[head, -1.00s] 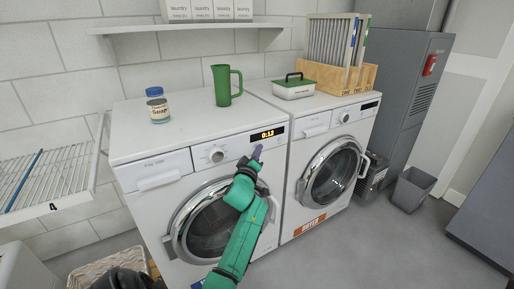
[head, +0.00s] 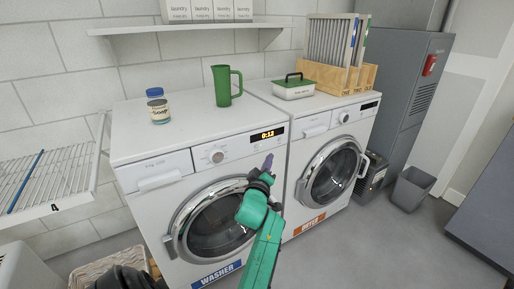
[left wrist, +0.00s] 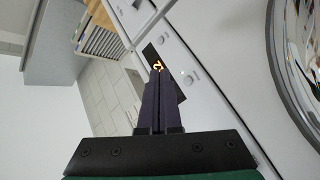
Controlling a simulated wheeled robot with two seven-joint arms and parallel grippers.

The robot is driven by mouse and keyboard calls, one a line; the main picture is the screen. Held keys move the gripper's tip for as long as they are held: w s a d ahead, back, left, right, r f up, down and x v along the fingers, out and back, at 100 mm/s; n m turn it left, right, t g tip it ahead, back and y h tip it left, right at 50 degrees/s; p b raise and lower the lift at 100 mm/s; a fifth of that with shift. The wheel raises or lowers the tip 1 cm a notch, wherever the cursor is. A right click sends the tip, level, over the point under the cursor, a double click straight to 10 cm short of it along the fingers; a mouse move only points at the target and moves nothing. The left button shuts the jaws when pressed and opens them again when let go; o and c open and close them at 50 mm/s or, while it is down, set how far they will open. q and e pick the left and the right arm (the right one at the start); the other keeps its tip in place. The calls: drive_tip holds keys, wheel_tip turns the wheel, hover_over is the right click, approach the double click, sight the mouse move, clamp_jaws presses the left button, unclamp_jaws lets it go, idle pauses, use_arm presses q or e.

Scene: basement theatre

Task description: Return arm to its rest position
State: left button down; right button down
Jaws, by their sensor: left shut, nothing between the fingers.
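My left arm is green with a dark wrist and comes up from the bottom in the head view. Its left gripper (head: 268,161) is in front of the washer (head: 135,180), below the lit display (head: 268,135) that reads 0:12. In the left wrist view the purple fingers of the gripper (left wrist: 158,75) lie together, shut and empty, with the display (left wrist: 157,66) just beyond their tips. A gap seems to lie between the fingertips and the washer front. My right gripper is not in view.
A dryer (head: 318,133) stands right of the washer. A laundry basket (head: 95,272) is at lower left, a grey bin (head: 411,188) at right.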

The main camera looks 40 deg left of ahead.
use_arm(q)
drive_tip(key=shift+s+d, duration=0.1)
drive_tip(key=shift+d, duration=0.1)
idle(0.3)
